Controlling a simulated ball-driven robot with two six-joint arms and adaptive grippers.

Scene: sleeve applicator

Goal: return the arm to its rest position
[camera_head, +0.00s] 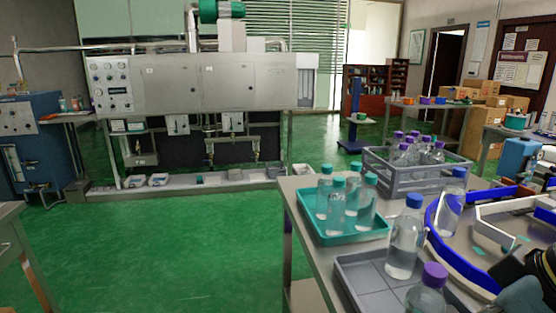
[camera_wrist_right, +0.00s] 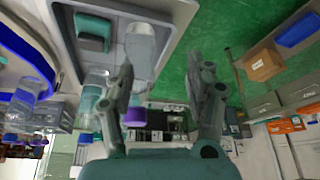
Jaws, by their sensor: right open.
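My right gripper (camera_wrist_right: 166,85) is open in the right wrist view, its two grey fingers spread apart with nothing held between them. A clear bottle (camera_wrist_right: 140,50) with a purple cap (camera_wrist_right: 135,115) shows close to the left finger; I cannot tell whether they touch. In the head view, a purple-capped bottle (camera_head: 429,292) stands at the near end of the grey tray (camera_head: 362,274). Dark and teal parts at the lower right edge there look like my right arm; its fingertips are not clear. My left gripper is in neither view.
The table (camera_head: 290,203) holds a teal tray (camera_head: 345,236) of teal-capped bottles, a grey crate (camera_head: 395,175) of purple-capped bottles and a blue-capped bottle (camera_head: 405,240). A blue curved rail (camera_head: 462,263) lies on the right. Open green floor (camera_head: 190,250) is to the left.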

